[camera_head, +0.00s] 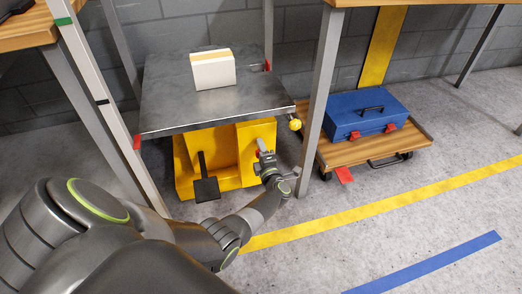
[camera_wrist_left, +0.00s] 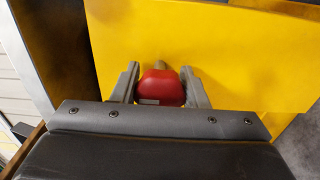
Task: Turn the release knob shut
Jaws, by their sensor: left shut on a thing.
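The release knob (camera_wrist_left: 161,87) is red with a pale patch on its lower left, and it sits on a short brass-coloured stem against a yellow panel. In the wrist view the two fingers of my left gripper (camera_wrist_left: 160,92) stand on either side of it, shut on it. In the head view my left gripper (camera_head: 263,160) reaches the right part of the yellow lift body (camera_head: 244,152) under a grey metal platform (camera_head: 163,115). The knob is mostly hidden there by the gripper. My right gripper is not in view.
A white box (camera_head: 213,72) stands on the platform. A black pedal (camera_head: 206,189) sticks out left of my gripper, and a yellow ball knob (camera_head: 295,125) is at the platform's right corner. A table leg (camera_head: 318,105) stands close on the right. A blue toolbox (camera_head: 364,113) sits on a wooden dolly (camera_head: 340,155).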

